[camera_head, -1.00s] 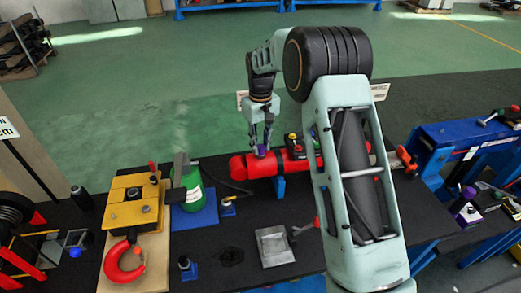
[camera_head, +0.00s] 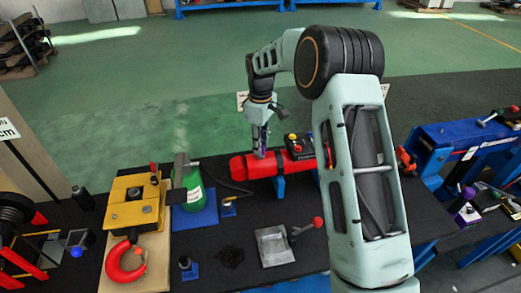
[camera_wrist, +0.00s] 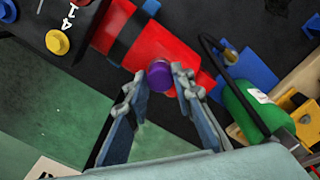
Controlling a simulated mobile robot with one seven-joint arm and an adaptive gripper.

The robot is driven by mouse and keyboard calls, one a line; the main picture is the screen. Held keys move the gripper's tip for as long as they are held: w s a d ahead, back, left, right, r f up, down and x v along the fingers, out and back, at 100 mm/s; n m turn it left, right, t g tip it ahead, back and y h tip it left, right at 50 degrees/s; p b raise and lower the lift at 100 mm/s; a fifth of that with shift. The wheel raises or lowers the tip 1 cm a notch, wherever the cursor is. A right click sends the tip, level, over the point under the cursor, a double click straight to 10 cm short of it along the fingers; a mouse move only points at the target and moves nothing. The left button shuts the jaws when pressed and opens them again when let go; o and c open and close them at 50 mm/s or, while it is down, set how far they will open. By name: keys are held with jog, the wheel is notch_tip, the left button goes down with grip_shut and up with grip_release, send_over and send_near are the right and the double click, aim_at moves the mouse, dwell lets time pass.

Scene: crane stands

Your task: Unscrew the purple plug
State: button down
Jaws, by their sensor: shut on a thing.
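The purple plug (camera_wrist: 160,76) sits between my fingertips at the red cylinder (camera_wrist: 165,40) in the wrist view. My gripper (camera_wrist: 159,90) is shut on it, with one finger on each side. In the head view my gripper (camera_head: 260,153) points down at the top of the red cylinder (camera_head: 235,167), near its left part, and the fingers mostly hide the plug. I cannot tell whether the plug still sits in its hole.
A black box with coloured knobs (camera_head: 300,147) stands by the cylinder. A green bottle (camera_head: 187,184) and a yellow block (camera_head: 133,203) stand to the left. A metal plate with a red-knobbed lever (camera_head: 317,222) lies in front. A blue stand (camera_head: 465,140) is at right.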

jog(key=shift+w+r, duration=0.1)
jog(key=shift+r, duration=0.05)
jog(key=n+p, duration=0.1)
jog(key=n, duration=0.4)
dwell(0.4)
jog(key=n+p, duration=0.1)
jog(key=n, duration=0.4)
jog(key=shift+r, duration=0.1)
jog(key=shift+n, duration=0.3)
jog(key=n, duration=0.4)
jog(key=shift+n, duration=0.4)
